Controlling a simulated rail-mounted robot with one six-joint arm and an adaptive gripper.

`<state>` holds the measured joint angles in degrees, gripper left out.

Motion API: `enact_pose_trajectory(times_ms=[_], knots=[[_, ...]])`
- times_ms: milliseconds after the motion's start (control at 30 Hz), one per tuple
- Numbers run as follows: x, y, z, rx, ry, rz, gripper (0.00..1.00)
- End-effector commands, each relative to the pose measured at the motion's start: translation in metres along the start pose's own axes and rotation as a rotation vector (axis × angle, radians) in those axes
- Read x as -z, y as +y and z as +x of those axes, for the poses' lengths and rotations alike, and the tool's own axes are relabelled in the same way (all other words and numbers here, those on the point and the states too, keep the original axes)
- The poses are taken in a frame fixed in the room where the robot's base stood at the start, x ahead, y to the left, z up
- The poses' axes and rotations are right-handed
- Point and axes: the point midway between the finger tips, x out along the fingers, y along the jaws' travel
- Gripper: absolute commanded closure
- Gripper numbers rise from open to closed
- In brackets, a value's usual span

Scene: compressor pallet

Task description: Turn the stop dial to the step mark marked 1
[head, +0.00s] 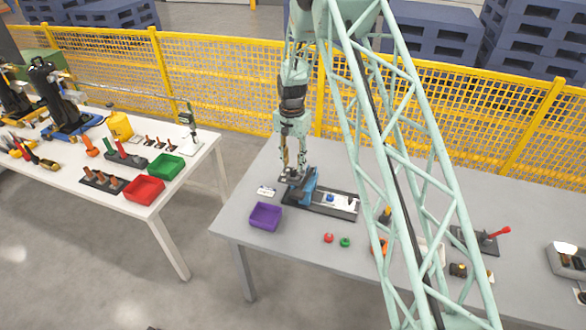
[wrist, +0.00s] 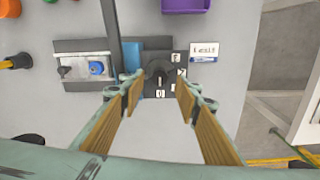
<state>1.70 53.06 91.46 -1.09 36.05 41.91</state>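The stop dial (wrist: 158,72) is a dark round knob on a black plate, beside a blue block (wrist: 133,55). Small white step marks with dark symbols sit around its right and lower sides in the wrist view; their digits are too small to read surely. My gripper (wrist: 157,86) is open, with its two tan-padded fingers apart on either side of the dial. I cannot tell whether they touch it. In the head view my gripper (head: 292,166) points down over the plate next to the blue block (head: 304,186), and largely hides the dial.
A white label card (wrist: 206,51) lies right of the dial in the wrist view. A purple bin (head: 265,216) stands near the grey table's front-left edge. A dark rail fixture (head: 322,203) extends from the blue block. Red (head: 328,238) and green (head: 345,242) pieces lie in front.

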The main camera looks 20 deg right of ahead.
Motion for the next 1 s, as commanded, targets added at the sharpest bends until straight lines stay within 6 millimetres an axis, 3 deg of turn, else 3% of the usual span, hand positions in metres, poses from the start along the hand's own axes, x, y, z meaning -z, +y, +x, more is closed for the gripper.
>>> enact_pose_trajectory(times_ms=[400,800,1000], knots=[[0.0,0.0,0.031,0.0,0.0,0.0,0.7],[0.0,0.0,0.034,0.0,0.0,0.0,0.7],[0.0,0.0,0.034,0.0,0.0,0.0,0.86]])
